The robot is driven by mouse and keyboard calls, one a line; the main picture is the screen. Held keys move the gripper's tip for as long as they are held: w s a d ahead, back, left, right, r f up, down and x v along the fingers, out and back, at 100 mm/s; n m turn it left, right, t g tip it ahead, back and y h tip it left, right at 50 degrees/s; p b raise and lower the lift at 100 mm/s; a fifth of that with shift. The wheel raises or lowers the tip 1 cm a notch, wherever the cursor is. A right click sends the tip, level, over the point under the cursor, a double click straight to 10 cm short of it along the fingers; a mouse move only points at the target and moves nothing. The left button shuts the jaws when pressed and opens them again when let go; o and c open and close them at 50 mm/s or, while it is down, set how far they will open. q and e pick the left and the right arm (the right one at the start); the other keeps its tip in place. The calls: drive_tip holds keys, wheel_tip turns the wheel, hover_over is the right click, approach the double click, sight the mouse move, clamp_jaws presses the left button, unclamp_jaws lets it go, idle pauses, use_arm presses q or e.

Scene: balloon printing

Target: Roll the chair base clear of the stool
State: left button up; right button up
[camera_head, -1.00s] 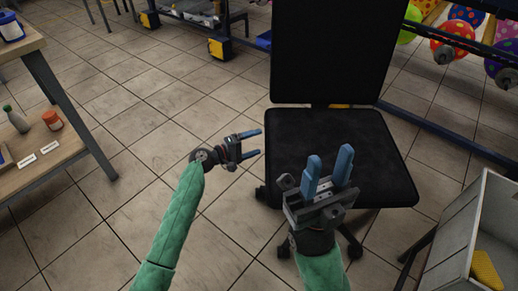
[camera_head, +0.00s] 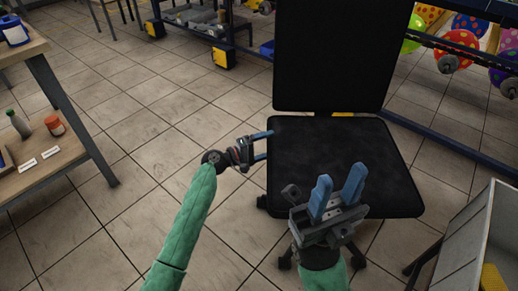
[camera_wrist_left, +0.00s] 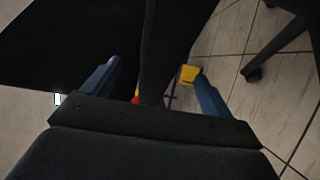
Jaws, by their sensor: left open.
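The black office chair (camera_head: 340,150) stands upright ahead of me, its backrest (camera_head: 330,55) facing me beyond the seat. Its base with dark casters shows only in part below the seat (camera_head: 262,202); the rest is hidden by the seat and my right gripper. My left gripper (camera_head: 266,146) is open at the seat's left edge, its fingertips reaching that edge; contact cannot be told. In the left wrist view its blue fingers (camera_wrist_left: 155,85) stand apart on either side of a dark upright bar. My right gripper (camera_head: 340,185) is open and empty, in front of the seat. I cannot identify a stool.
A grey-white bin (camera_head: 475,235) stands at the lower right, close to the chair, beside dark legs. A wooden table (camera_head: 60,160) with an orange jar (camera_head: 55,126) is at the left. A blue rack (camera_head: 450,140) runs behind the chair. Tiled floor between table and chair is clear.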

use_arm(q)
drive_tip(key=shift+b+x, duration=0.35)
drive_tip(key=shift+x, duration=1.8)
drive_tip(key=shift+c, duration=0.5)
clamp_jaws()
